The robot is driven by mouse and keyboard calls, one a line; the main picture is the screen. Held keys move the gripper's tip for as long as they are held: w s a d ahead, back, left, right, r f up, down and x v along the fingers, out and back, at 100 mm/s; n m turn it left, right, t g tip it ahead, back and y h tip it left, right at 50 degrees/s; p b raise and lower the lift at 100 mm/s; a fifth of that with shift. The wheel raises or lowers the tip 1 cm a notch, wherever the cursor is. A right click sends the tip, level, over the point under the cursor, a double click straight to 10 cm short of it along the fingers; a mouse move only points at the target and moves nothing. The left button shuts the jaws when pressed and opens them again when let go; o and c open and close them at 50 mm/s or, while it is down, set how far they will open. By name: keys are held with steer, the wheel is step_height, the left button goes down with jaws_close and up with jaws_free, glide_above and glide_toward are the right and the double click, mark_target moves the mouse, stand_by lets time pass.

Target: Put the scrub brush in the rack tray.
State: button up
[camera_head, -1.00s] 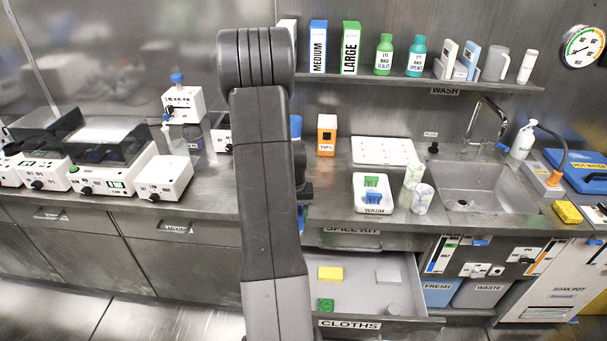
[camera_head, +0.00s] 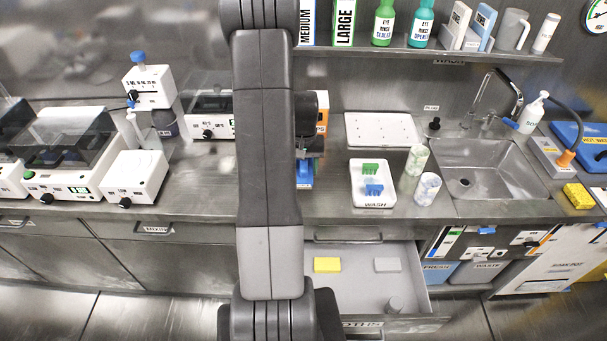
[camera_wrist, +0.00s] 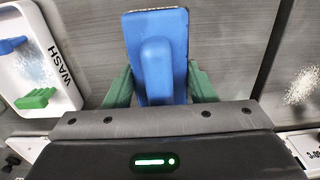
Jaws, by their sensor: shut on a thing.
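My gripper (camera_wrist: 160,85) is shut on the blue scrub brush (camera_wrist: 157,45), with a green finger on each side of it. In the head view a blue part, apparently the brush (camera_head: 305,174), shows just right of my arm, over the counter; my arm hides most of the gripper there. The white rack tray (camera_head: 372,202), marked WASH, lies on the counter to the right of the brush and apart from it. In the wrist view the tray (camera_wrist: 62,88) is at the left.
Below, an open drawer (camera_head: 350,290) holds a yellow sponge (camera_head: 327,265) and a grey one. White machines (camera_head: 135,177) stand at the left.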

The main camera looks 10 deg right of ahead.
steer(key=shift+f+p, duration=0.3)
steer(key=shift+f, duration=1.8)
steer(key=shift+f, duration=0.2)
steer(key=o, duration=1.1)
